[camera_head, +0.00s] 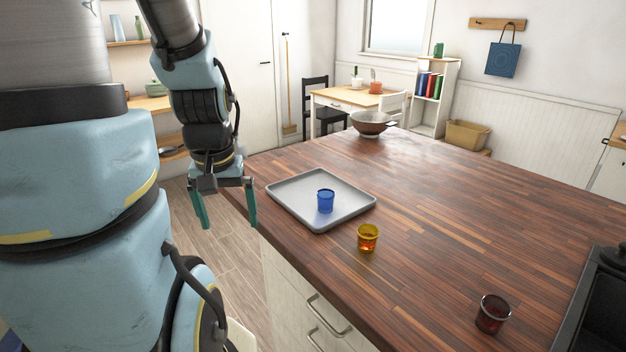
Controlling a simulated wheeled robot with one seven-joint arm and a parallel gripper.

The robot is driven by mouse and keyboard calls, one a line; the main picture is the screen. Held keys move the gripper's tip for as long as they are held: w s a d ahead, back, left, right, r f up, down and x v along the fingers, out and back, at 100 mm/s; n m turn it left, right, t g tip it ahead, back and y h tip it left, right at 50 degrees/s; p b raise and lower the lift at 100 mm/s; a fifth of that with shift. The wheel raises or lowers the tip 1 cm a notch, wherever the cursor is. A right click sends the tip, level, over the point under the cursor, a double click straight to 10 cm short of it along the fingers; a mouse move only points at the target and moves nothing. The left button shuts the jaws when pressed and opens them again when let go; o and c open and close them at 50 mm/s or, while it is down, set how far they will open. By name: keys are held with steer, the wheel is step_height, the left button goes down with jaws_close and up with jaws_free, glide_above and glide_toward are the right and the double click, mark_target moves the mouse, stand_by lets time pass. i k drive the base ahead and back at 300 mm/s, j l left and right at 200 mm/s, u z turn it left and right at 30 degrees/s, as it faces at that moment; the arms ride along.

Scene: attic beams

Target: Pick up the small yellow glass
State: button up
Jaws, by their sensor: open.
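The small yellow glass (368,238) stands upright on the wooden counter (450,215), just in front of the grey tray and near the counter's left edge. It is see-through with an amber base. My gripper (226,222) hangs fingers down with its two green fingers apart and nothing between them. It is to the left of the yellow glass and appears to be out past the counter's left edge.
A blue glass (325,201) stands on the grey tray (290,190). The counter's middle is clear.

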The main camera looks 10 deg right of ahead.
mark_target(366, 233)
steer(key=i+j, duration=0.35)
steer(key=j, duration=0.15)
steer(key=i+j+z, duration=0.1)
steer(key=i+j, duration=0.3)
steer(key=z, duration=0.4)
steer(key=i+j+z, duration=0.1)
steer(key=z, duration=0.3)
steer(key=j+z, duration=0.15)
steer(key=z, duration=0.25)
steer(key=j+z, duration=0.1)
steer(key=z, duration=0.3)
steer(key=i+j+z, duration=0.25)
steer(key=j, duration=0.2)
